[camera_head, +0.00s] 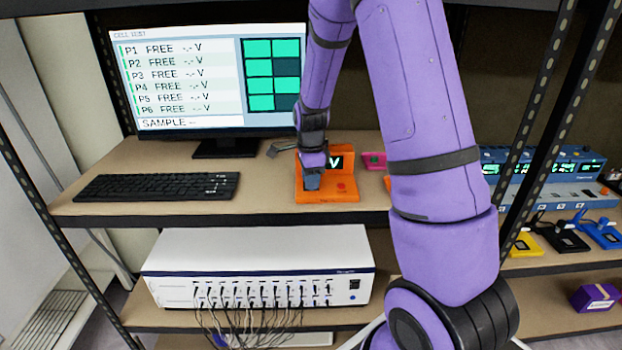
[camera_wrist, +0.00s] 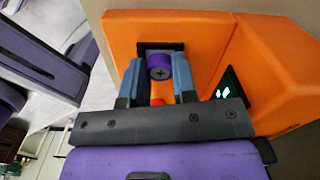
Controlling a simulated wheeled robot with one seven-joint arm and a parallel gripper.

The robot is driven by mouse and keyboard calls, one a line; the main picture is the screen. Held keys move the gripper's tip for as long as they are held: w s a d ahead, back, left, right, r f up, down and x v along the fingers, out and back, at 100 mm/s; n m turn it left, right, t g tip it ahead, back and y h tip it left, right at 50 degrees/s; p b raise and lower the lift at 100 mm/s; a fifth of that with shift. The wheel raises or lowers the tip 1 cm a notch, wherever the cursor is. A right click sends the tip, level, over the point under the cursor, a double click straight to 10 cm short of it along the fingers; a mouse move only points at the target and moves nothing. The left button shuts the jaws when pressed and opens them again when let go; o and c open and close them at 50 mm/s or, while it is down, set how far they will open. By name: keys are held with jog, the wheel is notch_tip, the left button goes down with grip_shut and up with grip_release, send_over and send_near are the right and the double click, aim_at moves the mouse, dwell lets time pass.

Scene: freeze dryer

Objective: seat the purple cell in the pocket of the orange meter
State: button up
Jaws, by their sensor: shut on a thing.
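The orange meter (camera_head: 340,187) stands on the upper shelf, below and to the right of the monitor. In the wrist view its orange body (camera_wrist: 208,32) fills the upper middle, with a dark pocket (camera_wrist: 146,47) in it. My gripper (camera_head: 312,180) is at the left part of the meter. In the wrist view my gripper (camera_wrist: 158,75) is shut on the purple cell (camera_wrist: 159,60), one finger on each side. The head view hides the cell behind my gripper.
A keyboard (camera_head: 157,187) and a monitor (camera_head: 209,75) showing P1 to P6 as FREE are to the left. A pink thing (camera_head: 374,160) lies just right of the meter. My arm hides the shelf's middle right.

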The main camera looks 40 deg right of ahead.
jog(key=o, duration=1)
jog(key=shift+s+f, duration=0.2)
jog(key=shift+f, duration=0.2)
jog(key=r, duration=1.1)
jog(key=shift+w+r, duration=0.3)
jog(key=shift+w, duration=0.05)
jog(key=shift+r, duration=0.1)
jog(key=s+a+r+n+t, duration=0.3)
jog(key=s+a+r+n, duration=0.5)
jog(key=s+r+n, duration=0.45)
jog(key=s+a+n, duration=0.1)
jog(key=s+n, duration=0.2)
jog(key=s, duration=0.1)
jog(key=s+a+r+n+t, duration=0.1)
jog(key=s+a+n, duration=0.1)
jog(key=s, duration=0.3)
jog(key=s+a+r+n+t, duration=0.1)
jog(key=s+a+n, duration=0.1)
jog(key=s+n, duration=0.3)
jog(key=shift+s, duration=0.15)
